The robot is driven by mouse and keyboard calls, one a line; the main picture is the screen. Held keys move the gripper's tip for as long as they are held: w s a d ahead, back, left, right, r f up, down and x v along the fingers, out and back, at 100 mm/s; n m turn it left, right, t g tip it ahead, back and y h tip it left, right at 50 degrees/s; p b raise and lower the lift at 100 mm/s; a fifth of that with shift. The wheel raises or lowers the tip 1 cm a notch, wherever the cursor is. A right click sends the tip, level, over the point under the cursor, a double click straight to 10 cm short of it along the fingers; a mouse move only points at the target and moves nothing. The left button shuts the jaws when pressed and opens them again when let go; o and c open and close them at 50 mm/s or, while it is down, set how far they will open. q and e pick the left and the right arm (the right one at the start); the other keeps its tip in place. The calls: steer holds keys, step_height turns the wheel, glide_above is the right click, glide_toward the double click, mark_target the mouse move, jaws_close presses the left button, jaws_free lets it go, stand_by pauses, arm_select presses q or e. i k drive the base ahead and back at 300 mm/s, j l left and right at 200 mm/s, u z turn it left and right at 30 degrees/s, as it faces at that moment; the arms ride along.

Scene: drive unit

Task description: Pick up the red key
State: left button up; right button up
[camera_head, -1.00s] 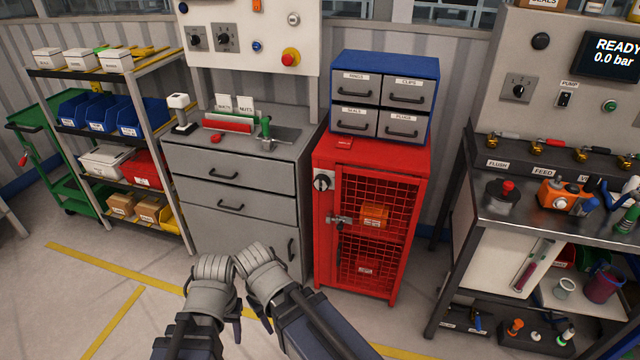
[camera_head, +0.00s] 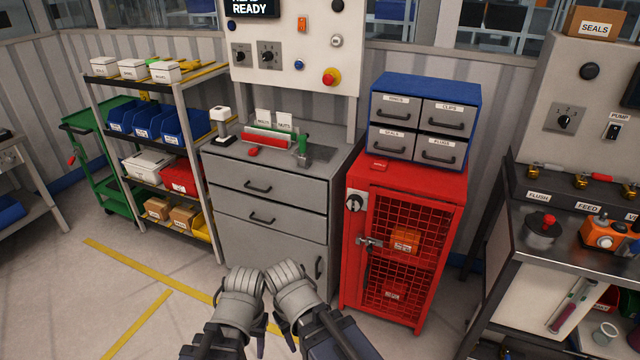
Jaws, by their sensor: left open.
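I cannot make out a clear key shape. A small red item (camera_head: 253,151) lies near the front edge of the grey drawer cabinet's top (camera_head: 225,146); it is too small to identify. Another small flat red item (camera_head: 379,164) lies on top of the red mesh-door cabinet (camera_head: 440,184), in front of the blue drawer box. My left gripper (camera_head: 260,344) is open at the bottom centre, in front of the grey cabinet and apart from both items. My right gripper (camera_head: 291,338) is beside it; its fingers are mostly hidden, so its opening is unclear.
A blue box with grey drawers (camera_head: 415,83) stands on the red cabinet. A shelf rack (camera_head: 147,187) with bins stands left, and a workbench (camera_head: 505,235) stands right. A red tray (camera_head: 268,141) and a green-handled tool (camera_head: 303,150) are on the grey cabinet. Floor at lower left is clear.

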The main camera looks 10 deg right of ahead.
mark_target(253, 152)
steer(key=i+j+z, duration=0.3)
steer(key=i, duration=0.25)
steer(key=i+j+z, duration=0.25)
steer(key=i+j, duration=0.3)
steer(key=i+j+z, duration=0.3)
steer(key=i+j, duration=0.15)
steer(key=j, duration=0.15)
steer(key=i+j+z, duration=0.25)
steer(key=i+j, duration=0.15)
steer(key=j, duration=0.3)
